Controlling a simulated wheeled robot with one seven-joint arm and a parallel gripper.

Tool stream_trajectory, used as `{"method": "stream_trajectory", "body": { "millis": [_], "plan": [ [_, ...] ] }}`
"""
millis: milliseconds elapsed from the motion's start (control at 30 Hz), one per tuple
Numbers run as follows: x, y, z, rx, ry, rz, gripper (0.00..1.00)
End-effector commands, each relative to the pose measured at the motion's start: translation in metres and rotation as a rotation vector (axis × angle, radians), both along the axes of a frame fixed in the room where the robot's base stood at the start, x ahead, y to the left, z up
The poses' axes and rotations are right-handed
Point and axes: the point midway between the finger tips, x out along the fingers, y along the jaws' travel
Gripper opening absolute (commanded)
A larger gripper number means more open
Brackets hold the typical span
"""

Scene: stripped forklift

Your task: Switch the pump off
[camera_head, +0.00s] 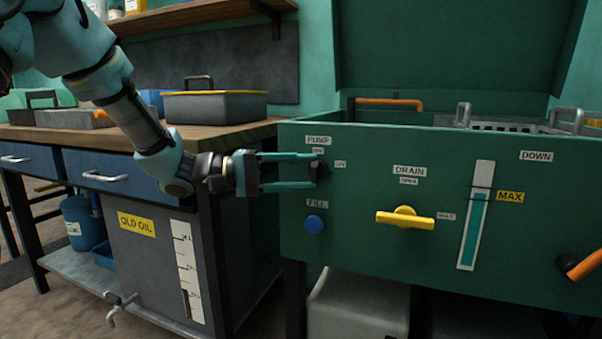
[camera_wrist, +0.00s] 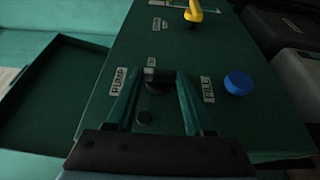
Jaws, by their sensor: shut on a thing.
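The pump switch (camera_head: 319,171) is a small black knob on the front of the green washer tank (camera_head: 350,240), under the PUMP label. A label reading ON sits to its right. My gripper (camera_head: 316,171) reaches it from the left with its two teal fingers level, one above the other, at the knob. In the wrist view the black knob (camera_wrist: 157,80) lies between the fingertips, and my gripper (camera_wrist: 158,85) is shut on it. The fingers partly hide the knob, so its exact pointing direction is hard to tell.
A blue FILL button (camera_head: 315,224) sits below the switch. A yellow DRAIN handle (camera_head: 405,218) and a level gauge (camera_head: 476,215) are to the right. An orange lever (camera_head: 582,265) sticks out at far right. The wooden bench (camera_head: 225,137) stands close on the left.

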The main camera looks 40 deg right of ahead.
Motion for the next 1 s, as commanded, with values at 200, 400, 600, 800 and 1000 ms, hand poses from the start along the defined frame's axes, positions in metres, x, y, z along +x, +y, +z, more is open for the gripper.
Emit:
{"method": "stream_trajectory", "body": {
  "millis": [200,400,600,800,1000],
  "plan": [
    [0.0,0.0,-0.001,0.002,0.001,0.0,0.68],
    [0.0,0.0,0.0,0.001,0.0,0.0,0.82],
    [0.001,0.001,0.0,0.001,-0.001,0.0,0.82],
    [0.015,0.02,0.001,0.001,0.0,0.004,0.82],
    [0.038,0.053,0.0,0.001,0.001,0.004,0.82]
  ]
}}
